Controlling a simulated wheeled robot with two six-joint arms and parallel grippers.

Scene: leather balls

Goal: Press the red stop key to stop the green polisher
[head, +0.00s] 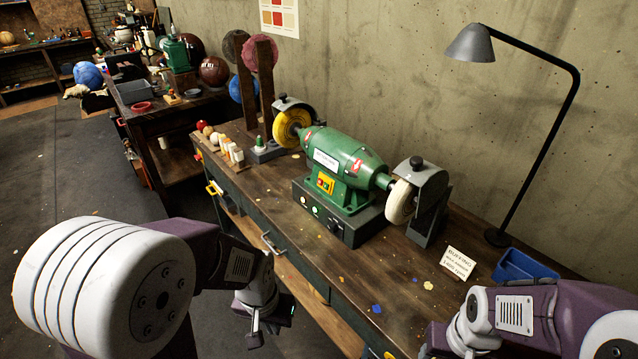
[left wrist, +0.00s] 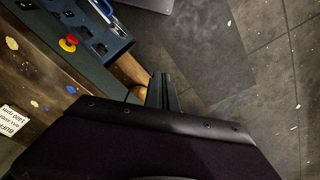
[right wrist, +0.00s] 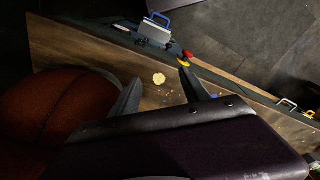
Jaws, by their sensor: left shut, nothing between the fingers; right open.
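The green polisher (head: 345,170) stands on the bench, with a yellow wheel on its left and a pale wheel on its right. Lamps glow green on its dark base; I cannot tell whether the wheels spin. A red mushroom key on a yellow collar shows at the bench front in the left wrist view (left wrist: 68,42) and the right wrist view (right wrist: 187,55). My left gripper (head: 256,338) is shut and empty, in front of the bench and apart from the key. My right gripper (right wrist: 160,88) is open and empty above the bench top.
A brown leather ball (right wrist: 50,115) lies close to my right gripper. A blue tray (head: 524,268), a buffing card (head: 457,262) and a lamp (head: 475,44) stand at the bench's right. Floor at left is clear.

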